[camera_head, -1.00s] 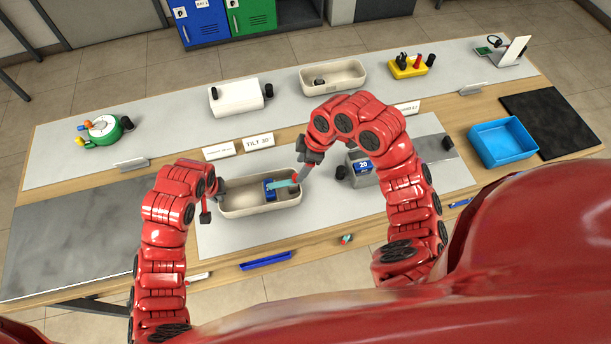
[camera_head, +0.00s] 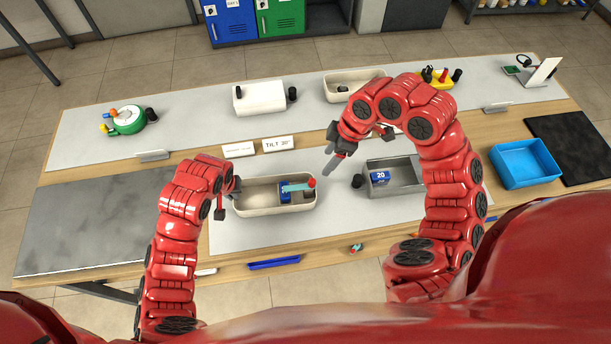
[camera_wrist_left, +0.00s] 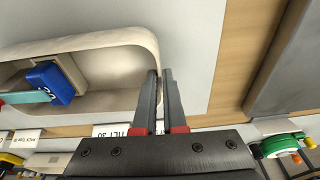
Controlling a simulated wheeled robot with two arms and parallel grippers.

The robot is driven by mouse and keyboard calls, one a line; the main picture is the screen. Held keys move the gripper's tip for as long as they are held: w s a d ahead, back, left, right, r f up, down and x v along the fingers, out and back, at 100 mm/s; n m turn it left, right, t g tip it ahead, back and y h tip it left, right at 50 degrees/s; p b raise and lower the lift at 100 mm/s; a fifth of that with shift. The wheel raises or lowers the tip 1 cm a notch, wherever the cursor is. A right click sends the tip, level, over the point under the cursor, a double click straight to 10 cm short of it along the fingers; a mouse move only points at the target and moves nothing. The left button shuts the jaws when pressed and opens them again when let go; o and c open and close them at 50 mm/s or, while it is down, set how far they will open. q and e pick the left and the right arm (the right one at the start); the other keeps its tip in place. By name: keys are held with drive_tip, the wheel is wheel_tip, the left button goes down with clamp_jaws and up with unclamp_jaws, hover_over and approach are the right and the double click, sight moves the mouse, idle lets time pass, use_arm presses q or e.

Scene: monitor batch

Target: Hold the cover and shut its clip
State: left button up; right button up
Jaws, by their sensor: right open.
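A cream open tray (camera_head: 262,210) stands on the light mat in front of me; no part is plainly a cover. In it, toward the right, is a blue block (camera_head: 285,192) with a white mark. A teal bar (camera_head: 298,187) with a red end (camera_head: 311,182) runs rightward from the block. My left gripper (camera_head: 237,186) is at the tray's left end; in the left wrist view, its fingers (camera_wrist_left: 160,76) straddle the tray's end wall, closed on it. My right gripper (camera_head: 330,162) is open and empty, pointing down, right of and behind the red end, apart from it.
Label cards (camera_head: 278,144) stand behind the cream tray. A blue bin (camera_head: 524,164) is far right. The grey plate (camera_head: 90,225) at left is bare.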

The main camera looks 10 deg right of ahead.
use_arm(q)
drive_tip(key=o, duration=0.4)
